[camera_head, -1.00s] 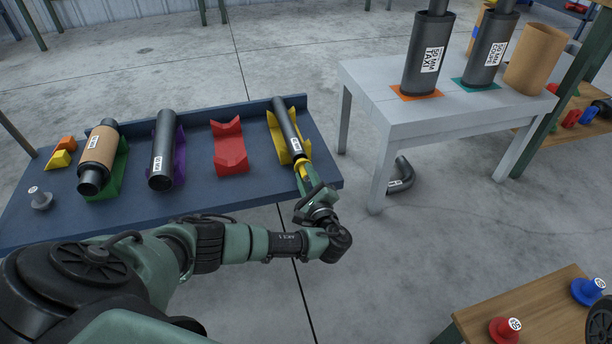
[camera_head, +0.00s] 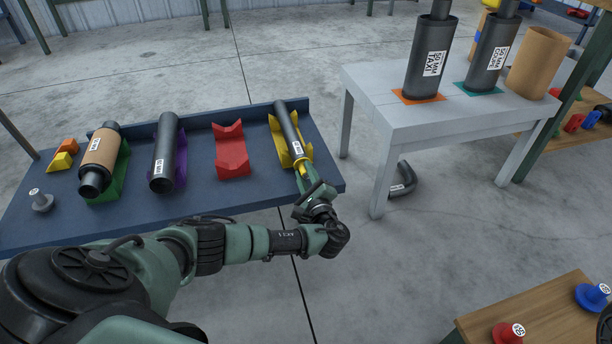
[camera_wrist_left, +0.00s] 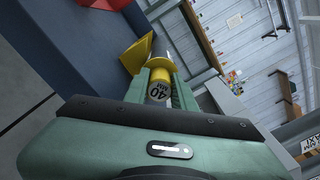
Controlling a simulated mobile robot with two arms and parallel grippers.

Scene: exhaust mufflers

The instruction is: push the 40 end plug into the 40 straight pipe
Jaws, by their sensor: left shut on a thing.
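The 40 straight pipe (camera_head: 287,123) is a dark tube with a white label, lying in a yellow cradle (camera_head: 276,133) at the right end of the blue bench. My left gripper (camera_head: 304,174) is at the pipe's near end, shut on the yellow 40 end plug (camera_wrist_left: 160,91). The plug's label, reading 40 MM, faces the left wrist camera between the fingers. In the head view the plug is mostly hidden by the gripper. It is in line with the pipe's end, but I cannot tell how deep it sits.
A red cradle (camera_head: 231,152), a pipe (camera_head: 165,148) in a purple cradle and a muffler (camera_head: 99,155) lie left on the bench (camera_head: 205,197). A grey table (camera_head: 385,93) with dark mufflers stands to the right. A wooden table (camera_head: 540,315) with red and blue plugs is at lower right.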

